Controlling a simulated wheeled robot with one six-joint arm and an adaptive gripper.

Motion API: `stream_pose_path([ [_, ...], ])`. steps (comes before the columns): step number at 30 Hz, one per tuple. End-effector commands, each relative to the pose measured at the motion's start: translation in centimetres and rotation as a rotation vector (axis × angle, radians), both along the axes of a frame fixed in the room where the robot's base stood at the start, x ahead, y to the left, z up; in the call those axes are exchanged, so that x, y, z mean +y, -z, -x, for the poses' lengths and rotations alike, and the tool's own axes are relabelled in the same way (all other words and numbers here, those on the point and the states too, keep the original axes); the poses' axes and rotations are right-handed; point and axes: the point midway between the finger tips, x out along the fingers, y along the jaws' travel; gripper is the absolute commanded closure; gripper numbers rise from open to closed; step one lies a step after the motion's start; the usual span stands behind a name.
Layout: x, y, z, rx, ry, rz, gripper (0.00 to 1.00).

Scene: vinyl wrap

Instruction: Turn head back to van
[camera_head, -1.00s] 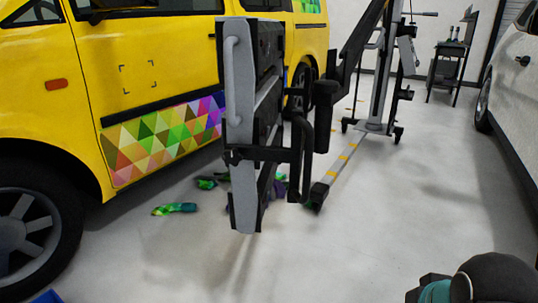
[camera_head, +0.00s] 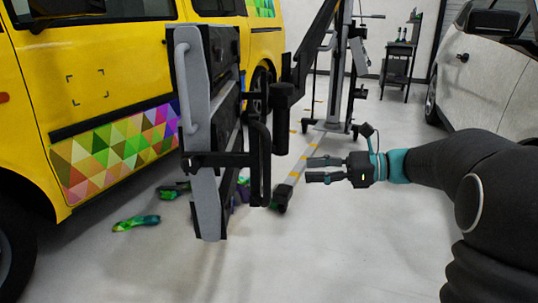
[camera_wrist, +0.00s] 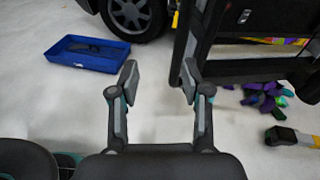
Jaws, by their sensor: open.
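The yellow van (camera_head: 95,85) fills the left of the head view, with a band of coloured triangles along its lower door. Corner marks frame a square patch (camera_head: 85,88) on the door. My gripper (camera_head: 308,170) is at the right of centre in the head view, pointing left, open and empty. In the wrist view my gripper (camera_wrist: 160,85) has its two fingers spread apart with only bare floor between them. The van's wheel (camera_wrist: 132,12) shows at the top of the wrist view.
A grey and black lift frame (camera_head: 205,130) stands between my gripper and the van. Colourful wrap scraps (camera_head: 137,222) lie on the floor. A blue tray (camera_wrist: 88,52) sits near the wheel. A white vehicle (camera_head: 490,75) stands at right. A cart (camera_head: 398,65) is at the back.

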Motion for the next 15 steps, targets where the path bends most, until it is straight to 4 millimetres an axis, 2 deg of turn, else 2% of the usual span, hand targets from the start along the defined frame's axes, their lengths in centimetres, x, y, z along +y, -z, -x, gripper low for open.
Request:
stream_pose_path([
  [3,-1.3,-0.5,-2.1,0.052,0.022,-0.100,0.53],
  [7,-1.8,-0.9,-3.0,0.074,0.031,-0.150,0.53],
  [11,-0.8,-0.9,-3.2,0.078,0.030,-0.159,0.53],
  [15,1.3,-0.9,-3.5,0.077,0.029,-0.158,0.53],
])
